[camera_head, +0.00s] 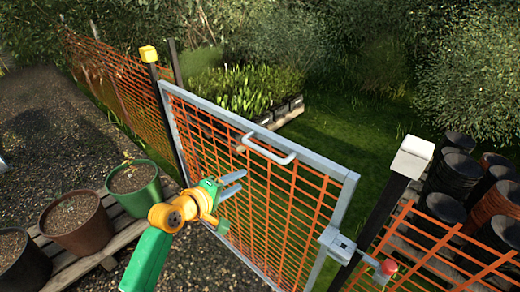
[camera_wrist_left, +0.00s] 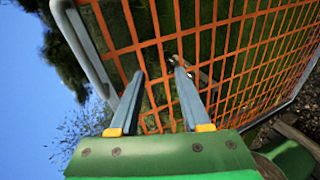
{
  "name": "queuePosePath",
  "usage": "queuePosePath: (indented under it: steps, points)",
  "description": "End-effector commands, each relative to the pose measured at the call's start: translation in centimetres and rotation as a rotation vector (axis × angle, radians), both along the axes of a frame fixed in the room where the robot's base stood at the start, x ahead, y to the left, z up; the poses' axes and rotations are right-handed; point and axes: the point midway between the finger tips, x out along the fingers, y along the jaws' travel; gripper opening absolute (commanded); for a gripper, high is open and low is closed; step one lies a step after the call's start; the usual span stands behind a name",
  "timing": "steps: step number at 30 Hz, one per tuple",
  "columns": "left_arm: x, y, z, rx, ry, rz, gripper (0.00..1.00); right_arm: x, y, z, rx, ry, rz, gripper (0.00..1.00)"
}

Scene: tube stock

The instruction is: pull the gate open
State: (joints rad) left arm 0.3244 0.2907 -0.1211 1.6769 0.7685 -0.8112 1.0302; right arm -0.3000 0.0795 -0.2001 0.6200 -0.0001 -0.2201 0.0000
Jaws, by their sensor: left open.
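The gate (camera_head: 348,184) has a grey metal frame filled with orange mesh; it also shows in the left wrist view (camera_wrist_left: 232,38). A pale bar handle (camera_head: 268,148) sits on its top rail. A grey latch box (camera_head: 337,243) is at its right upright, beside the right post. I cannot tell whether the gate is latched. My left gripper (camera_head: 240,183) is open and empty, in front of the mesh, below and left of the handle. In the left wrist view its two fingers (camera_wrist_left: 157,80) point at the mesh, apart from each other. My right gripper is not in view.
A dark post with a white cap (camera_head: 411,157) stands right of the gate; a red knob (camera_head: 389,267) is near its foot. Plant pots (camera_head: 76,222) stand on pallets at left. Black pots (camera_head: 452,175) are stacked at right. Grass (camera_head: 345,128) lies beyond the gate.

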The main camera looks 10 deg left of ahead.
Motion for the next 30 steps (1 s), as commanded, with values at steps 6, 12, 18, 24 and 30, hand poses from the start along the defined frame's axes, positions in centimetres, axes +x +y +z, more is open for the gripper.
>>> queuePosePath:
  steps: [6, 12, 18, 24, 30]
  points:
    - [-0.4, -2.6, 9.0, -0.174, -0.075, -0.077, 0.47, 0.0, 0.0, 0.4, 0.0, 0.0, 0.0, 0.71]
    - [2.6, -4.7, 8.3, -0.18, -0.072, -0.077, 0.47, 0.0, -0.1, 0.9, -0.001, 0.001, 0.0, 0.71]
    - [4.6, -6.0, 7.6, -0.177, -0.073, -0.075, 0.47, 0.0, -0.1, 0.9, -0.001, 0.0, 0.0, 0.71]
    - [5.1, -6.3, 7.4, -0.173, -0.074, -0.075, 0.47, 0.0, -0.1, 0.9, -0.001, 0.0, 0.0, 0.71]
    - [5.0, -6.3, 7.4, -0.173, -0.074, -0.075, 0.28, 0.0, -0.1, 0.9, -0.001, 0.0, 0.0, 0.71]
